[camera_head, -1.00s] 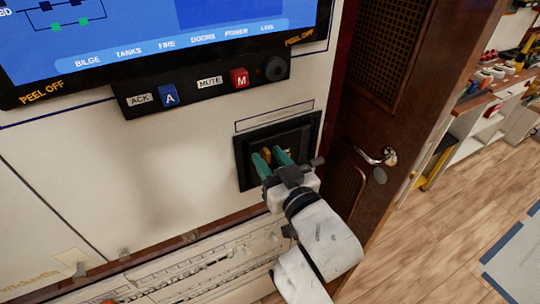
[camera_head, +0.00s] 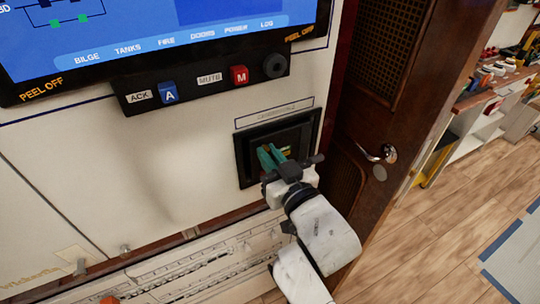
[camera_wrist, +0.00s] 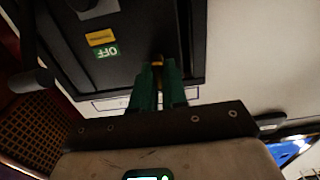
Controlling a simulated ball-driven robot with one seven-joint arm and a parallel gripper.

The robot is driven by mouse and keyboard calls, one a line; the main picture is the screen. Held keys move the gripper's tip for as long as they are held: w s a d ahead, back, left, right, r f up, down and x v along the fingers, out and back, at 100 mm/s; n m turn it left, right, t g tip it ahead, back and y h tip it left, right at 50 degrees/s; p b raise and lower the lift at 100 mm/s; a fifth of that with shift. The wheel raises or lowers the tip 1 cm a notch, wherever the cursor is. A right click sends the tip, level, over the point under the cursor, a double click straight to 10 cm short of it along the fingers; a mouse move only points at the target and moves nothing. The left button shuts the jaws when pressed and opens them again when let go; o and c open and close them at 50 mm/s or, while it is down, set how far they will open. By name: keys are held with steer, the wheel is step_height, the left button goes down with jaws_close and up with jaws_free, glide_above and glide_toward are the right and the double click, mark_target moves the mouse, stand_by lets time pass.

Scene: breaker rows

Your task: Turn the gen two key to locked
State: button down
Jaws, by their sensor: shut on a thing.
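A black recessed switch panel (camera_head: 246,152) is set in the pale wall, with a label strip above it too small to read. It also shows in the wrist view (camera_wrist: 125,20), with a yellow label (camera_wrist: 102,37) and a green label (camera_wrist: 107,52) that reads OFF, upside down. My gripper (camera_head: 271,153) reaches into the panel from below. Its green fingers (camera_wrist: 158,72) are shut on a small brass-coloured key (camera_wrist: 157,60), of which only a little shows between the fingertips. The fingers hide the rest, so I cannot tell which way the key is turned.
Above the panel are a blue A button (camera_head: 168,92), a red M button (camera_head: 239,75) and a screen (camera_head: 150,25). A brown door (camera_head: 375,110) with a metal handle (camera_head: 385,153) stands close on the right. Wooden floor (camera_head: 430,230) lies open beyond it.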

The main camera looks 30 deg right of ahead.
steer(key=shift+m+b, duration=0.3)
steer(key=shift+d+f+m+b, duration=0.15)
steer(key=shift+m+b, duration=1.65)
steer(key=shift+m, duration=2.5)
steer(key=shift+d+f+m+b, duration=0.1)
steer(key=shift+m+b, duration=1.7)
steer(key=shift+m, duration=2.5)
steer(key=c, duration=1.2)
jaws_free()
steer(key=shift+o, duration=0.2)
